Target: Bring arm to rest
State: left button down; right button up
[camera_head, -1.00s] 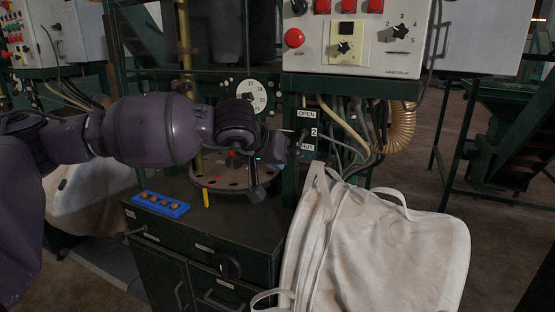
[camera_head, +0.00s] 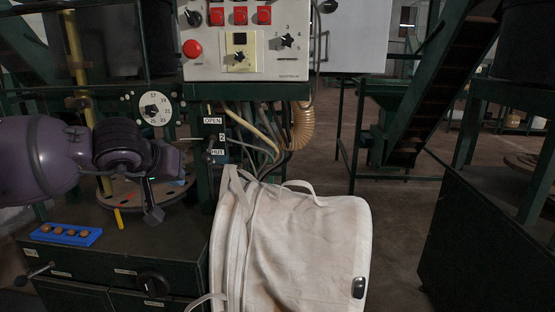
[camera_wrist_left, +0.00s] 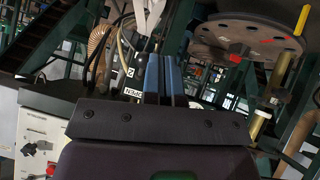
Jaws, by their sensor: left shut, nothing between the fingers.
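My left arm (camera_head: 40,160) is purple and comes in from the left in the head view. Its dark gripper (camera_head: 186,152) is held above the bench, near the round plate and left of the OPEN label. The left wrist view shows its two blue fingers (camera_wrist_left: 162,75) shut together with nothing between them. They point toward the labels and cables, and I cannot tell the exact gap to these. My right gripper is not in view.
A blue tray (camera_head: 66,235) with several brown pieces lies on the bench. A control panel (camera_head: 245,50) is above. Floor (camera_head: 400,205) shows right of the bag; dark machinery (camera_head: 485,235) stands beyond.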

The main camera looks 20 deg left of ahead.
pick_arm(q)
jog(key=s+d+f+n+h+p, duration=0.3)
jog(key=s+d+f+n+h, duration=0.4)
jog(key=n, duration=0.5)
jog(key=s+d+f+n+h+p, duration=0.35)
jog(key=s+d+n+h, duration=0.45)
jog(key=n, duration=0.4)
jog(key=s+a+f+m+y+p, duration=0.2)
jog(key=s+f+m+y, duration=0.5)
jog(key=m, duration=0.7)
jog(key=s+a+f+m+t+y+p, duration=0.1)
jog(key=s+a+f+m+y+p, duration=0.1)
jog(key=s+f+m+y, duration=0.5)
jog(key=s+f+m+p, duration=0.1)
jog(key=s+f+m, duration=0.4)
jog(key=s+m, duration=0.2)
jog(key=shift+s+m, duration=0.3)
jog(key=shift+s, duration=0.25)
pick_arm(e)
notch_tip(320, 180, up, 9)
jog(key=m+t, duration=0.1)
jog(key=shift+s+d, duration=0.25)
pick_arm(q)
jog(key=shift+r, duration=0.1)
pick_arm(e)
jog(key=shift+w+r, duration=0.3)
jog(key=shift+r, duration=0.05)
